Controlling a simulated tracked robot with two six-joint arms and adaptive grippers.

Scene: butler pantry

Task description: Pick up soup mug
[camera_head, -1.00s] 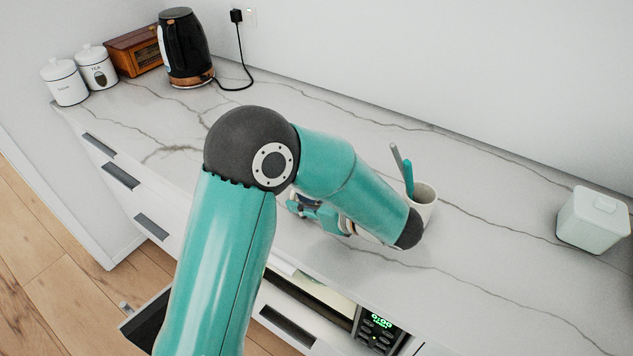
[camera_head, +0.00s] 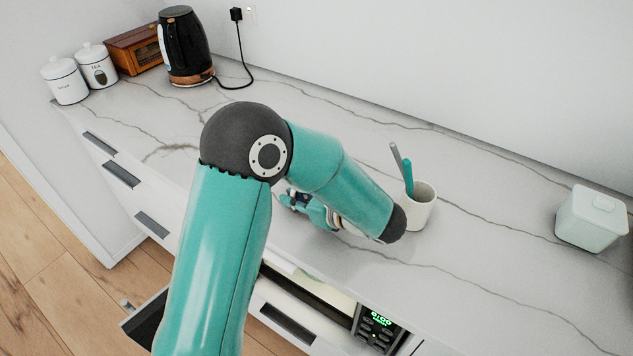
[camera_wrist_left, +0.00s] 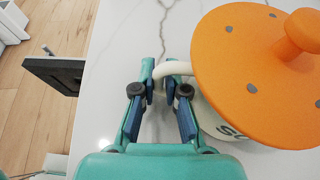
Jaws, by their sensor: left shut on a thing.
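The soup mug (camera_wrist_left: 213,124) is white with dark lettering, partly cut off, on its side. An orange lid (camera_wrist_left: 240,75) with grey dots and a round knob covers it in the left wrist view. Its white handle (camera_wrist_left: 177,68) reaches left between the fingers of my left gripper (camera_wrist_left: 160,88), which is shut on it. In the head view my left gripper (camera_head: 297,200) shows only partly behind my left arm, above the counter. The mug is hidden there by my arm. I cannot tell whether the mug touches the counter. My right gripper is in neither view.
A white cup (camera_head: 421,207) with two utensils stands close to the right of my left wrist. A pale green box (camera_head: 591,218) is at far right. A black kettle (camera_head: 187,50) and white canisters (camera_head: 65,82) stand at back left. An open drawer (camera_head: 147,318) juts out below.

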